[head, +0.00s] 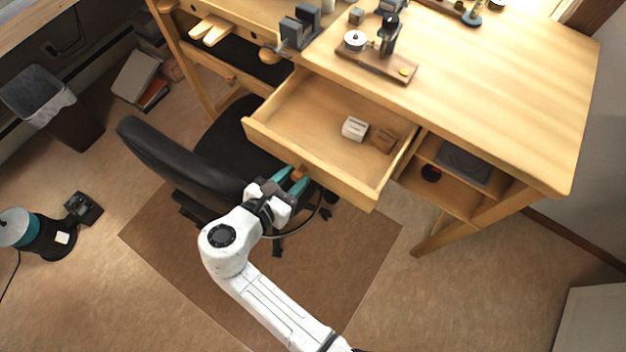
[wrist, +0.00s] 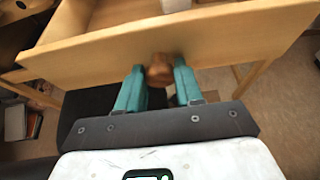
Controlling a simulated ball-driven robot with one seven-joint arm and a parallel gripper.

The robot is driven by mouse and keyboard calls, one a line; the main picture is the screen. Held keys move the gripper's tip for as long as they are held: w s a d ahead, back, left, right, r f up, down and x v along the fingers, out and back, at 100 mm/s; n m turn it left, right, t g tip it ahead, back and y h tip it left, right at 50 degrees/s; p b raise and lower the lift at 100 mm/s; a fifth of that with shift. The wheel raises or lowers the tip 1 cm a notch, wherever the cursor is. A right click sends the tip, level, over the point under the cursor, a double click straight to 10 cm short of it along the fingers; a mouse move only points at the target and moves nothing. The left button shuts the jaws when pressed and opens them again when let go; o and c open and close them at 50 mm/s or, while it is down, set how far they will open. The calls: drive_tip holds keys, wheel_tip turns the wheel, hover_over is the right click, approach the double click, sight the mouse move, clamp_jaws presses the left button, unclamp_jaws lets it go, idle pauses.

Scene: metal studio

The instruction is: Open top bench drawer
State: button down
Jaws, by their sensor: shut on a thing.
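The top bench drawer (head: 316,133) is pulled well out from the wooden bench (head: 480,85), its inside showing from above. In the wrist view its front panel (wrist: 235,35) crosses the frame. A round wooden knob (wrist: 159,70) is on the panel, between the teal fingers of my gripper (wrist: 160,84). In the head view my gripper (head: 292,181) is at the drawer front, shut on the knob. A white block (head: 354,128) and a brown block (head: 384,140) lie inside the drawer.
A black office chair (head: 165,165) stands left of my gripper, close under the drawer. An open shelf (head: 440,185) is right of the drawer. A black bin (head: 55,105) stands at far left.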

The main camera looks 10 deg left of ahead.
drive_tip(key=s, duration=0.1)
drive_tip(key=s+a+p, duration=0.1)
drive_tip(key=s, duration=0.3)
drive_tip(key=shift+a, duration=0.4)
drive_tip(key=c, duration=0.8)
unclamp_jaws()
drive_tip(key=shift+o, duration=0.2)
drive_tip(key=shift+w, duration=0.1)
drive_tip(key=v, duration=1)
drive_tip(key=shift+s+b, duration=0.35)
drive_tip(key=shift+b, duration=0.05)
drive_tip(key=shift+a, duration=0.1)
